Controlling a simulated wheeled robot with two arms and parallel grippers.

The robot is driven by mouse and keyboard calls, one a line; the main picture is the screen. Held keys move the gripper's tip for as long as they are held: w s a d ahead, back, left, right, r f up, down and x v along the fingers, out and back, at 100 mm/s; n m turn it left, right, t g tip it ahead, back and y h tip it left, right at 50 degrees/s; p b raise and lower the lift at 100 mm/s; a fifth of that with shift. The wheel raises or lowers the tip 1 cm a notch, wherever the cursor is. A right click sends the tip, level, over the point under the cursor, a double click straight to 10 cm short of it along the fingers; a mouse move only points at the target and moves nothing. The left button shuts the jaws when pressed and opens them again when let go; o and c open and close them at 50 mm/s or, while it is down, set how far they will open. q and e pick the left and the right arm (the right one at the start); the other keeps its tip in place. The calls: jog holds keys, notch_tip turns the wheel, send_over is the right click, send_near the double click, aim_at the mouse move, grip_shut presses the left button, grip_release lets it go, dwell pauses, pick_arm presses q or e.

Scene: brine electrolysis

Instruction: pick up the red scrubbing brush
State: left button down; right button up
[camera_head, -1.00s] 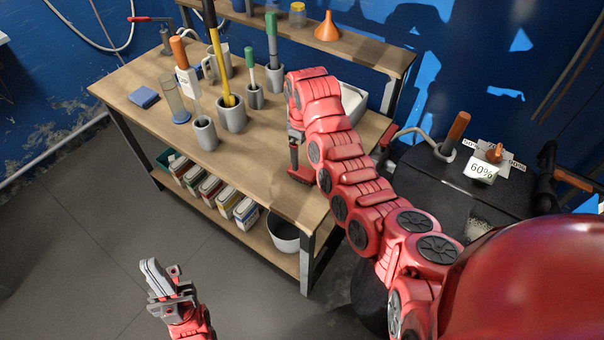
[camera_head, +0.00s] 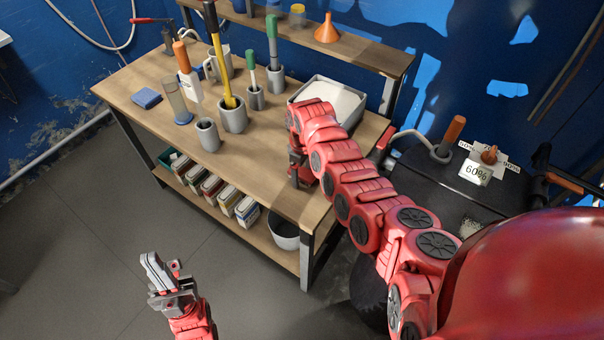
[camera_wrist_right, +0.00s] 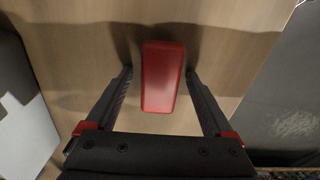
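The red scrubbing brush (camera_wrist_right: 163,77) shows in the right wrist view as a red rounded block on the wooden table. Its bristles are not visible from above. My right gripper (camera_wrist_right: 161,88) is open, with one finger on each side of the brush and a gap to each. In the head view my right gripper (camera_head: 298,172) is low over the table's right front part, and the brush is mostly hidden there. My left gripper (camera_head: 160,274) is over the floor in front of the table, with nothing visibly held; its finger gap is unclear.
A pale grey bin (camera_head: 330,100) stands behind my right forearm. Several grey cups with brushes, such as one cup (camera_head: 232,116), stand left on the table (camera_head: 245,160). A shelf (camera_head: 345,50) runs along the back. A black drum-like surface (camera_head: 440,190) is at right.

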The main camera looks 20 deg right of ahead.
aim_at(309, 176)
grip_shut()
jog(key=shift+r, duration=0.1)
dwell(0.3)
jog(key=shift+r+b, duration=0.3)
jog(key=shift+r, duration=0.15)
notch_tip(309, 176, up, 2)
jog(key=shift+s+r+b, duration=0.1)
jog(key=shift+r+b, duration=0.05)
jog(key=shift+b, duration=0.5)
jog(key=shift+s+d, duration=0.8)
jog(key=shift+s, duration=0.3)
jog(key=s+d+p, duration=0.1)
jog(key=s+r+p, duration=0.1)
jog(key=s+d+p, duration=0.1)
jog(key=shift+s+d+r, duration=0.25)
jog(key=shift+s+d, duration=0.1)
jog(key=s+d+p, duration=0.3)
jog(key=s+d, duration=0.2)
jog(key=s, duration=0.2)
